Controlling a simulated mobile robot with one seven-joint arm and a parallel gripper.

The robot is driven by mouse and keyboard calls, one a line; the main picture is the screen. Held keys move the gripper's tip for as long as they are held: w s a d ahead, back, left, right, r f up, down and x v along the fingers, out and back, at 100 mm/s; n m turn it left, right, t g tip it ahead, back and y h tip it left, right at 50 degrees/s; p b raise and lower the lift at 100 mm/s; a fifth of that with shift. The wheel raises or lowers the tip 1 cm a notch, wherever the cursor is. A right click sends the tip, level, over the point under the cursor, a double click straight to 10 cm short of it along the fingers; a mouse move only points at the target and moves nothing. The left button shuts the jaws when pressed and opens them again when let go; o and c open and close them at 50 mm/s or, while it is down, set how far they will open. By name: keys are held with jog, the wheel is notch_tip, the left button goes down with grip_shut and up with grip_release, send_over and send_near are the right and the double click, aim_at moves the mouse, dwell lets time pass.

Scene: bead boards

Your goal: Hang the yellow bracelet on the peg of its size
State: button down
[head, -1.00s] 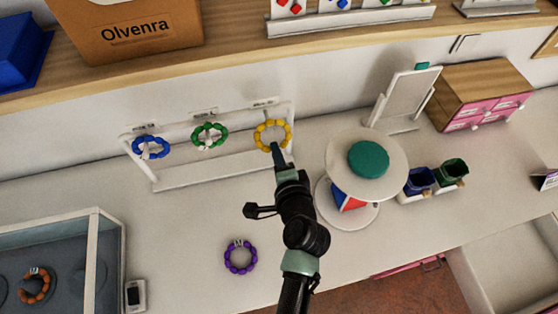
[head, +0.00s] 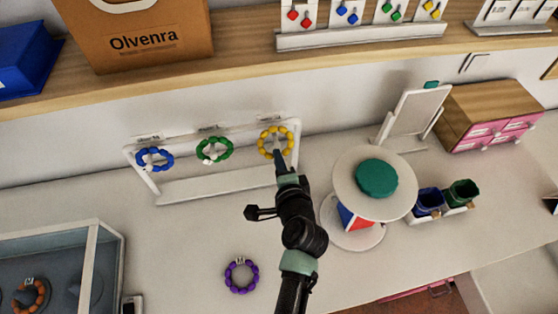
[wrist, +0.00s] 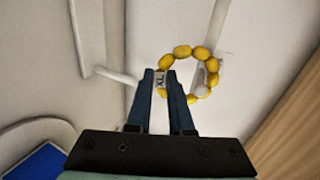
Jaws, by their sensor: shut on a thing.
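The yellow bracelet (head: 261,143) is at the right-hand peg (head: 279,139) of the white rack (head: 220,185). It shows upright in the wrist view (wrist: 182,52), with an XL tag between my fingertips. The peg (wrist: 199,76) shows inside the ring, its pale knob (wrist: 201,91) over the lower right beads, so the ring seems to be around the peg. My gripper (head: 277,155) is shut on the bracelet at its lower edge; it also shows in the wrist view (wrist: 161,82). The peg's label is too small to read.
A blue bracelet (head: 141,153) and a green bracelet (head: 227,144) hang on the other pegs. A purple bracelet (head: 230,281) lies on the counter (head: 180,240). A round two-tier stand (head: 345,192) and mirror (head: 412,115) are to the right; a shelf (head: 240,60) runs above.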

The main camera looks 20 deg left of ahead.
dwell(0.4)
jog(key=c, duration=0.7)
grip_release()
jog(key=shift+c, duration=0.2)
jog(key=b+v, duration=0.2)
jog(key=v, duration=1.1)
jog(key=shift+b, duration=0.35)
